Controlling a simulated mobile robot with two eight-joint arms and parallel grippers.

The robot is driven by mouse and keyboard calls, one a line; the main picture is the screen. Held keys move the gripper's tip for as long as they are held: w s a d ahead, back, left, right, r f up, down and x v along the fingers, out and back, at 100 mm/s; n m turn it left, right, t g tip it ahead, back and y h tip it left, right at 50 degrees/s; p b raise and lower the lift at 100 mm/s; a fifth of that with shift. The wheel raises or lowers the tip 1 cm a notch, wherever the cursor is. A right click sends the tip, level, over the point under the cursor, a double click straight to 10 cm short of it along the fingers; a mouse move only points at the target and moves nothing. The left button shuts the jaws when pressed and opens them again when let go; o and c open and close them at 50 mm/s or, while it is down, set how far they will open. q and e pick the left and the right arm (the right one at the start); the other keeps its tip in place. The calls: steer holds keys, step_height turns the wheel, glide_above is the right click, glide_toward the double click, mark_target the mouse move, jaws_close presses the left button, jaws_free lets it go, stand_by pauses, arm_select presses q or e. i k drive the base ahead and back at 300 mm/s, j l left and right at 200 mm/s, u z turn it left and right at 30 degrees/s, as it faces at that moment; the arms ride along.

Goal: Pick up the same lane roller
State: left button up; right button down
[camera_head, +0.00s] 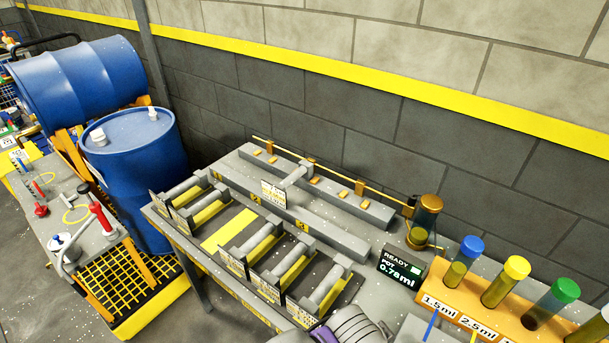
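Several grey rollers with yellow strips under them and label cards at their front ends lie on the grey workbench (385,240). Two are at the left, a far-left roller (184,187) and one beside it (206,204). Three are at the right: a first (250,240), a middle (287,262) and a near-right roller (327,284). A bare yellow strip (229,230) lies between the two groups. One more roller (294,174) lies across the back rails, with a label card (273,193) at its front end.
Numbered rails (278,212) run behind the rollers. A readout box (400,268), an amber cylinder (424,221) and an orange rack (470,299) of capped tubes stand at the right.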

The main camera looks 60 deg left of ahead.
mark_target(275, 192)
steer(key=u, duration=1.7)
